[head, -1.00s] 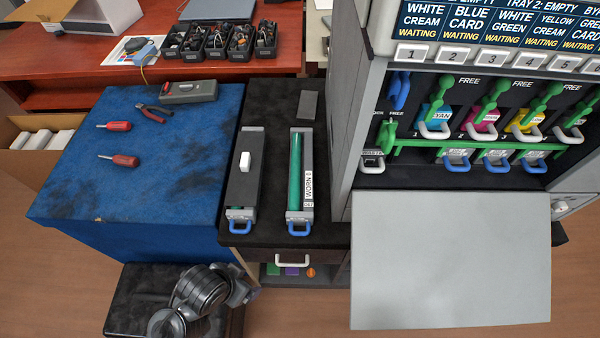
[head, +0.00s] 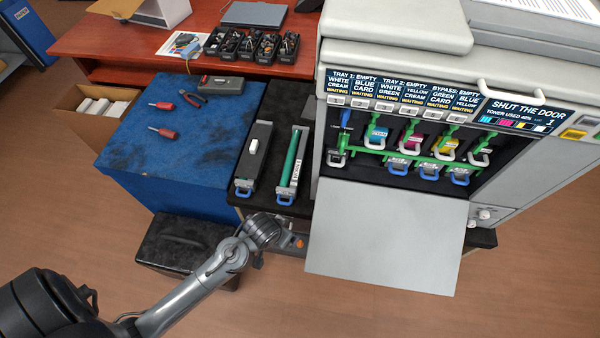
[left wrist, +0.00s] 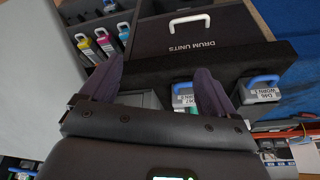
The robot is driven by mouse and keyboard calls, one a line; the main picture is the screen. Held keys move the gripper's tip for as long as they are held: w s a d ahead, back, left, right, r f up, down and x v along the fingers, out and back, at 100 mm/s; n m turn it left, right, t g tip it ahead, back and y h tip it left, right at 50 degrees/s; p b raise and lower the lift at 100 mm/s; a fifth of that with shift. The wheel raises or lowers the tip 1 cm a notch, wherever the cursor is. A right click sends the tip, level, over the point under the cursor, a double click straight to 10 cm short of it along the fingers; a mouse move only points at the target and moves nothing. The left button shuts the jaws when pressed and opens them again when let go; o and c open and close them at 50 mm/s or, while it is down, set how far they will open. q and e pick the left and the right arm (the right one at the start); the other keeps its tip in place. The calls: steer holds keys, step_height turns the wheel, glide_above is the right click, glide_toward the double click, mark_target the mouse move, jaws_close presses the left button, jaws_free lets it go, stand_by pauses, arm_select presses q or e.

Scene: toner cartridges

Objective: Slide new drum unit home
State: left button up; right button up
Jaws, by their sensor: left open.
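Two long drum units lie side by side on the dark cart top. The left drum unit (head: 253,158) has a dark cover with a white block. My left gripper (left wrist: 155,85) is open and empty, near the cart's front, below the drum units in the head view. My right gripper is out of view.
The printer's grey door (head: 388,235) is folded down in front of the bay. The "DRUM UNITS" drawer (left wrist: 205,45) is in the cart front. A black stool (head: 180,240) stands under my left arm.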

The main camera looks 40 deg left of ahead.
arm_select(q)
steer(key=w+a+r+n+p, duration=0.1)
steer(key=w+a+r+p, duration=0.1)
steer(key=w+a+p, duration=0.3)
steer(key=n+y+p, duration=0.2)
steer(key=n+p, duration=0.2)
steer(key=p, duration=0.1)
glide_toward(290, 172)
steer(key=shift+s+f+t, duration=0.15)
steer(key=shift+f+t, duration=0.25)
steer(key=shift+f, duration=0.3)
steer(key=shift+w+a, duration=0.2)
steer(key=shift+w, duration=0.05)
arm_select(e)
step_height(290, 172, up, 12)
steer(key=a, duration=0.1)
arm_select(q)
steer(key=shift+w+a+f+b, duration=0.15)
steer(key=shift+w+f+b, duration=0.15)
steer(key=shift+f, duration=0.15)
steer(key=b+x, duration=0.7)
steer(key=b, duration=0.1)
steer(key=shift+s, duration=0.15)
steer(key=shift+b+x, duration=0.9)
steer(key=shift+x, duration=0.2)
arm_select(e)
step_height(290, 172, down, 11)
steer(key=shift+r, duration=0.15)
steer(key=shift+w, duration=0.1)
